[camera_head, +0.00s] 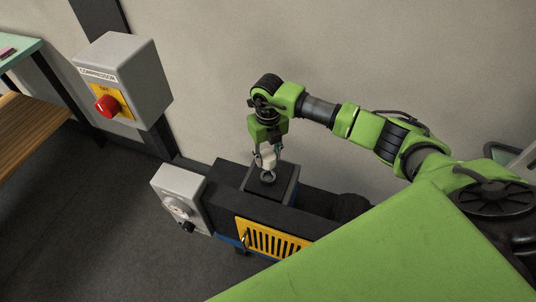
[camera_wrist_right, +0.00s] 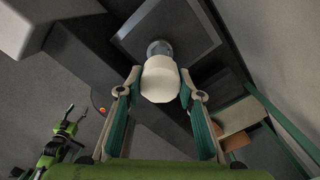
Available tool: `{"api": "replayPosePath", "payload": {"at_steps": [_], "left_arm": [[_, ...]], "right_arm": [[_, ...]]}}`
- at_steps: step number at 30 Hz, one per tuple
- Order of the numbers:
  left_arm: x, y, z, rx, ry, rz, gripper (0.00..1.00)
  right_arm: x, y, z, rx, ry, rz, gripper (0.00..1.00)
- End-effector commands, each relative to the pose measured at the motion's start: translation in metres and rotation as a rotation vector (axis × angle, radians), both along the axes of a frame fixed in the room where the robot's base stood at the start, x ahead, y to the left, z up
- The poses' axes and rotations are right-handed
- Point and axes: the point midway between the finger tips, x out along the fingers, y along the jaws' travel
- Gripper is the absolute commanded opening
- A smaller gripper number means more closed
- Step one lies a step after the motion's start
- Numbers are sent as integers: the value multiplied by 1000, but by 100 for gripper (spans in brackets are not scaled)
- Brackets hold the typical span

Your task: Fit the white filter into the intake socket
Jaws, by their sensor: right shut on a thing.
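The white filter (camera_head: 268,158) is a small cylinder between the fingers of my right gripper (camera_head: 267,160), above the dark block on top of the machine. In the right wrist view the filter (camera_wrist_right: 160,80) sits between both fingertips. The intake socket (camera_head: 268,178) is a grey ring on that block, directly below the filter. In the right wrist view the ring (camera_wrist_right: 159,48) shows just past the filter's end, partly covered by it. I cannot tell whether they touch. My left arm and gripper (camera_wrist_right: 73,118) seem to show small at the lower left of the right wrist view.
The machine (camera_head: 325,205) is dark, with a yellow slotted grille (camera_head: 272,240) and a grey box with a dial (camera_head: 180,199) at its left. A compressor switch box (camera_head: 140,75) with a red knob hangs at upper left. A wooden shelf (camera_head: 30,130) stands at far left.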

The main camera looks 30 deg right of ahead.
Motion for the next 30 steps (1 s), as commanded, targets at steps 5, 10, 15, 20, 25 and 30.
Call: {"api": "replayPosePath", "payload": {"at_steps": [5, 10, 15, 20, 25, 30], "left_arm": [[-3, 2, -10, 2, 5, 1, 54], [-5, 2, -20, 3, 8, 1, 54], [-5, 2, -29, 3, 8, 1, 54], [-5, 2, -39, 3, 8, 1, 54], [-5, 2, -34, 3, 8, 1, 54], [-5, 2, -37, 3, 8, 1, 54]], "right_arm": [[0, 1, -12, 1, 1, 2, 8], [0, 1, -26, 1, 0, 3, 8], [0, 0, -40, 1, -1, 2, 8], [0, 0, -53, 0, -1, 2, 8], [0, 0, -47, 0, -1, 3, 8], [0, 0, -50, 0, -1, 4, 8]]}}
